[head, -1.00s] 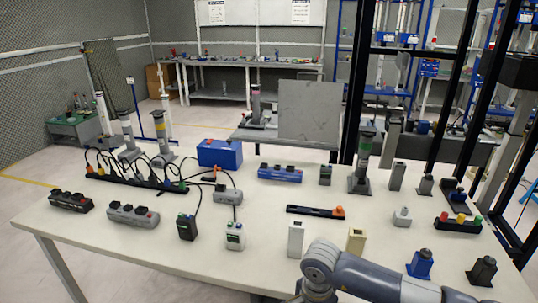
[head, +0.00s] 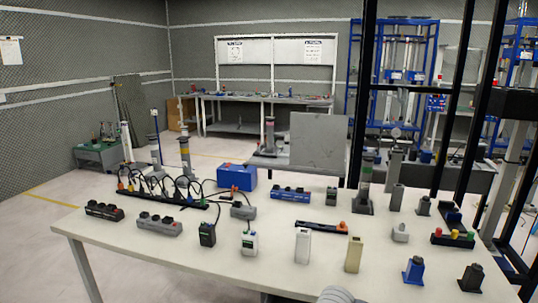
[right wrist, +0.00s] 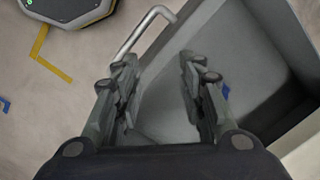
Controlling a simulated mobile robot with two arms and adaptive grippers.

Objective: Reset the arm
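My right gripper (right wrist: 160,100) shows in the right wrist view, with its two fingers spread apart and nothing between them. Below it are a grey metal box or drawer (right wrist: 225,60) with a bent handle (right wrist: 148,30) and pale floor. In the head view only a small rounded grey part of my arm shows at the bottom edge; no gripper shows there. My left gripper is in neither view.
A white table (head: 150,255) carries several devices, among them a blue box (head: 236,177), a black strip with cables (head: 160,192) and a white block (head: 302,246). Black frame posts (head: 362,95) stand behind it. Open floor lies left of the table.

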